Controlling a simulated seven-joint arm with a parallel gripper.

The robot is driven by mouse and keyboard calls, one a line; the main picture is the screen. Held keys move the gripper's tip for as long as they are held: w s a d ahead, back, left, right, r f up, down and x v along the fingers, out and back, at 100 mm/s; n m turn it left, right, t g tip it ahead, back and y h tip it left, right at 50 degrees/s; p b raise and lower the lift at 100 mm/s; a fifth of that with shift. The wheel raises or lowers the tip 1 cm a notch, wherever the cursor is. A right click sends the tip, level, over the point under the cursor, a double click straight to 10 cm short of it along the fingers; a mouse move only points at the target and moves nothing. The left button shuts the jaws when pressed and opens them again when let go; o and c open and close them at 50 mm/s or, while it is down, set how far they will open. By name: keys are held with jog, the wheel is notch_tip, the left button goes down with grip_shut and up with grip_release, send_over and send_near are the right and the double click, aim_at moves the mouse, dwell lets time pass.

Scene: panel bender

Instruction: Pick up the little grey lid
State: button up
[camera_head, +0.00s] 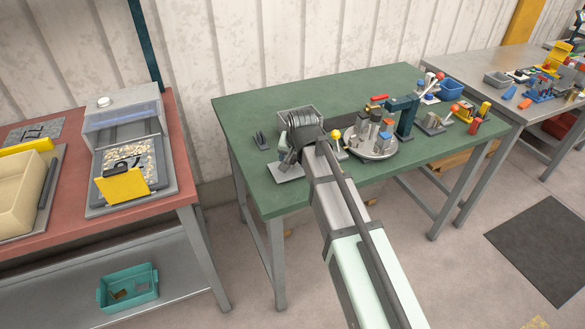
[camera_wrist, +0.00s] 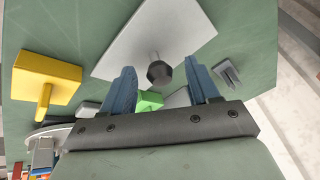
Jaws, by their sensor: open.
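My gripper (camera_wrist: 158,75) is open, with its two blue fingers apart and nothing gripped. In the head view my gripper (camera_head: 293,152) is over the left part of the green table. A flat grey plate (camera_wrist: 140,35) with a dark knob on a short stem shows beyond the fingertips in the wrist view. The knob appears between the fingertips; I cannot tell whether they touch. The plate (camera_head: 287,173) also shows below my gripper in the head view. A smaller grey piece (camera_wrist: 178,98) is partly hidden behind the gripper. I cannot tell for sure which is the little grey lid.
A yellow block (camera_wrist: 45,80) and a dark grey forked piece (camera_wrist: 227,72) flank the fingers. A green piece (camera_wrist: 149,101) shows between them. A grey open box (camera_head: 297,116) stands behind my gripper. A round turntable (camera_head: 371,150) with several parts stands to the right.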

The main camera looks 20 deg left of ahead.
jog(key=shift+f, duration=0.1)
jog(key=c, duration=1)
